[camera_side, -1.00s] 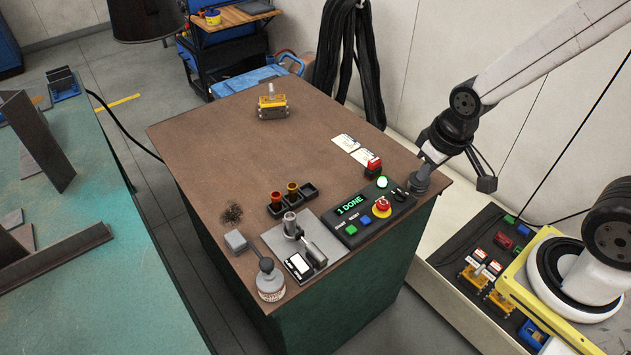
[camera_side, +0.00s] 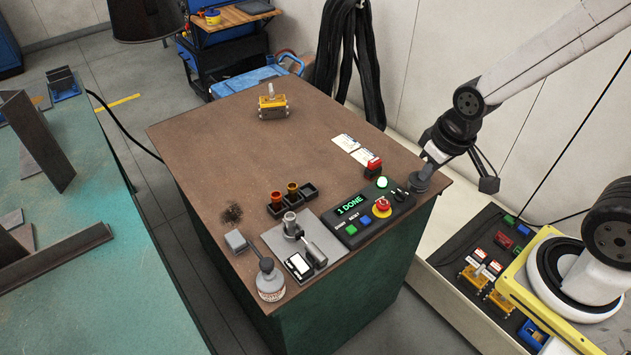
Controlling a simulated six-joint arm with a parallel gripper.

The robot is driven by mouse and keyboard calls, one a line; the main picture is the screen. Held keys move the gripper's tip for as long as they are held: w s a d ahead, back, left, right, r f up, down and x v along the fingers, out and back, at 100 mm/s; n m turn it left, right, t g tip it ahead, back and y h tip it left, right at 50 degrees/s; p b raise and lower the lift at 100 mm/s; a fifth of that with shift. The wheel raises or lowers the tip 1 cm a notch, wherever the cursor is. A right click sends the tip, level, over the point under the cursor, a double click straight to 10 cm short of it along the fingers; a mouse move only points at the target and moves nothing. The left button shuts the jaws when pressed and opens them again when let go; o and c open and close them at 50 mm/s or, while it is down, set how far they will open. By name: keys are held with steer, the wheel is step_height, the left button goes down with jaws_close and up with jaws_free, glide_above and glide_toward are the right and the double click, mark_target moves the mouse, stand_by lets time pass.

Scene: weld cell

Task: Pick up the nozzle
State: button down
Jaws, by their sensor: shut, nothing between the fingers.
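A grey metal cylinder (camera_side: 290,222), which looks like a nozzle, stands upright in a fixture on a grey plate (camera_side: 272,237) near the table's front edge. Two copper-coloured, nozzle-like pieces stand in a small black tray (camera_side: 309,189): one at the left (camera_side: 276,199) and one in the middle (camera_side: 292,188). The tray's right slot looks empty. My gripper (camera_side: 401,195) is at the table's right edge, by the right end of the control box, well to the right of all these pieces. Its fingers are small and dark here; it is shut and holds nothing.
A yellow part (camera_side: 272,105) sits at the back. The table's middle is clear.

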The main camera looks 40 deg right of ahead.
stand_by(0.3)
steer(key=shift+c, duration=1.4)
jaws_free()
steer(key=m+g+y, duration=0.3)
steer(key=m+y, duration=1)
steer(key=m, duration=0.4)
glide_toward(291, 224)
steer(key=x, duration=0.2)
steer(key=shift+w+a, duration=0.25)
steer(key=shift+a, duration=0.1)
steer(key=shift+w+a+f+m+y, duration=0.15)
steer(key=shift+w+f+m+y, duration=0.15)
steer(key=shift+w+m, duration=0.15)
steer(key=shift+a, duration=0.1)
